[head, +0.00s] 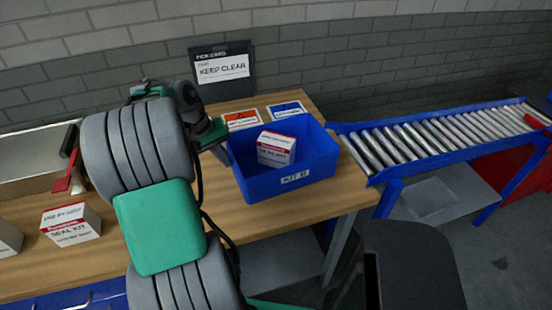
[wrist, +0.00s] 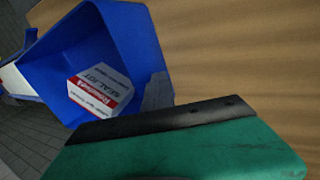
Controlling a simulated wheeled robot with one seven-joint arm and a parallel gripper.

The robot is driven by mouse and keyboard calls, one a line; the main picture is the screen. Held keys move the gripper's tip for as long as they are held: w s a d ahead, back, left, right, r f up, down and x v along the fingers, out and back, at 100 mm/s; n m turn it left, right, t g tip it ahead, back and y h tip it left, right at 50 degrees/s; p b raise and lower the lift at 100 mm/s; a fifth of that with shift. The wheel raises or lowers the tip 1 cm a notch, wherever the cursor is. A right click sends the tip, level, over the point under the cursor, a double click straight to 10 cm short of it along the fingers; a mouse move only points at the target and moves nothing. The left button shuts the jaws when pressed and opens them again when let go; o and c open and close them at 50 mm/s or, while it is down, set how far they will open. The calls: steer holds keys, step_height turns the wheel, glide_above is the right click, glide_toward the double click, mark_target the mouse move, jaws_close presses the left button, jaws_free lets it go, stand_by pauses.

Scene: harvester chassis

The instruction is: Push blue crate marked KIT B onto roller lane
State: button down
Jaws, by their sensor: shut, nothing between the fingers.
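The blue crate (head: 312,166) marked KIT B stands upright near the right end of the wooden bench (head: 298,212). A white and red seal kit box (head: 277,149) lies inside it. The roller lane (head: 440,137) begins just beyond the bench's right edge, apart from the crate. My gripper (head: 219,140) is at the crate's left side, partly hidden by my arm. In the wrist view the crate (wrist: 133,50) and its box (wrist: 100,88) show just past my gripper (wrist: 158,92). The gripper is shut and holds nothing; whether it touches the crate wall I cannot tell.
A KEEP CLEAR card (head: 222,68) stands behind the crate, with warning labels (head: 243,119) near it. Another seal kit box (head: 70,223) sits on the bench at left. A red bin (head: 510,172) is beneath the lane. The bench between crate and lane looks clear.

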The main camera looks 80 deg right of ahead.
mark_target(293, 143)
steer(key=shift+s+d+f+p, duration=0.2)
steer(key=shift+s+d+p, duration=0.65)
steer(key=shift+s+d, duration=2.1)
steer(key=shift+s+d+f+p, duration=0.25)
steer(key=shift+s+d+p, duration=0.7)
steer(key=shift+s, duration=3.95)
steer(key=shift+s+d+f+p, duration=0.2)
steer(key=shift+s+d+p, duration=0.6)
steer(key=shift+s+d, duration=2.2)
steer(key=shift+s+a, duration=0.9)
steer(key=shift+a, duration=0.05)
steer(key=shift+w+a, duration=0.35)
steer(key=shift+w, duration=0.35)
steer(key=shift+w+a, duration=0.35)
steer(key=shift+w, duration=0.35)
steer(key=shift+w+a, duration=0.35)
steer(key=shift+w, duration=0.35)
step_height(293, 143, up, 14)
steer(key=p, duration=0.8)
